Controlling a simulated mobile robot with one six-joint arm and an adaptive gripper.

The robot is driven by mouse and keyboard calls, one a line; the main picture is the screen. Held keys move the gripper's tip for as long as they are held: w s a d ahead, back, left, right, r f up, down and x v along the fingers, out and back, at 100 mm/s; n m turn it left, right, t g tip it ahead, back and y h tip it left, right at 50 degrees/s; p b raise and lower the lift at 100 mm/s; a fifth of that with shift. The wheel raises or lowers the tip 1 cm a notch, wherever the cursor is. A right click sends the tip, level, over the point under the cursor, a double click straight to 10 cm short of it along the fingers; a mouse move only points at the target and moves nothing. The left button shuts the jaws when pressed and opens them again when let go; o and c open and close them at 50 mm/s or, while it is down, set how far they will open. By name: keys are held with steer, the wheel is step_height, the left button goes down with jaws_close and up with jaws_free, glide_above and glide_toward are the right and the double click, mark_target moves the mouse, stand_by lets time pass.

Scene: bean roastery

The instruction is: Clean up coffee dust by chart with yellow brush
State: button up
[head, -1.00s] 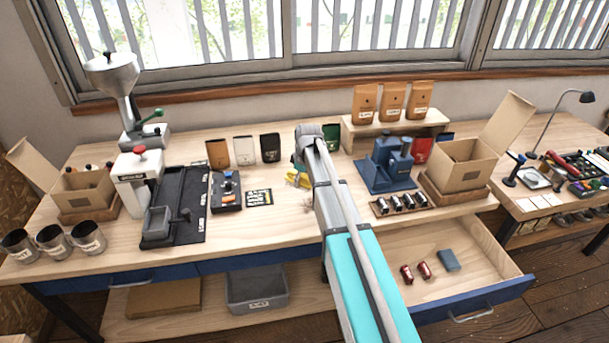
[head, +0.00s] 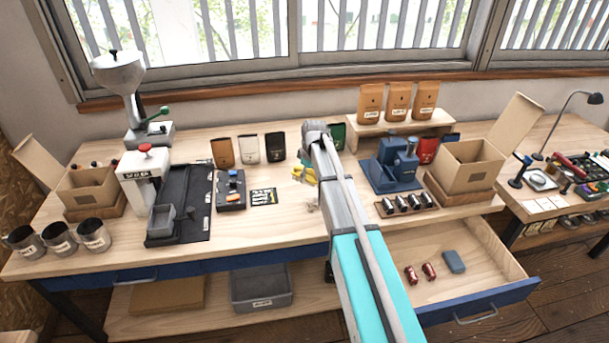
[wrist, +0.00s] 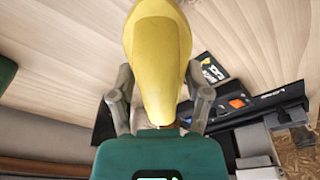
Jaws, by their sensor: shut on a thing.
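My gripper (wrist: 160,105) is shut on the yellow brush (wrist: 158,50), whose rounded yellow body fills the upper middle of the wrist view. In the head view the brush (head: 304,175) shows as a small yellow patch left of my arm, above the workbench and to the right of the chart. The chart (head: 263,197) is a small dark card with yellow and white marks, lying flat on the bench; it also shows in the wrist view (wrist: 211,70). Small pale bits (head: 312,205) lie near my arm; I cannot tell if they are coffee dust. The bristles are hidden.
A black box with a blue knob (head: 231,189) and a black tray (head: 184,205) stand left of the chart. Several pouches (head: 248,149) line the back. Right of my arm are a blue device (head: 392,168) and an open drawer (head: 475,293). Bare wood surrounds the chart's front.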

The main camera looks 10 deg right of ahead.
mark_target(310, 212)
steer(key=shift+f, duration=0.2)
steer(key=shift+f+b, duration=2.85)
steer(key=shift+b, duration=0.15)
steer(key=shift+f+b, duration=0.95)
steer(key=shift+b, duration=0.05)
steer(key=shift+s, duration=0.2)
steer(key=shift+s+r, duration=0.1)
steer(key=shift+s, duration=1.65)
steer(key=shift+s, duration=0.1)
steer(key=shift+s, duration=1.85)
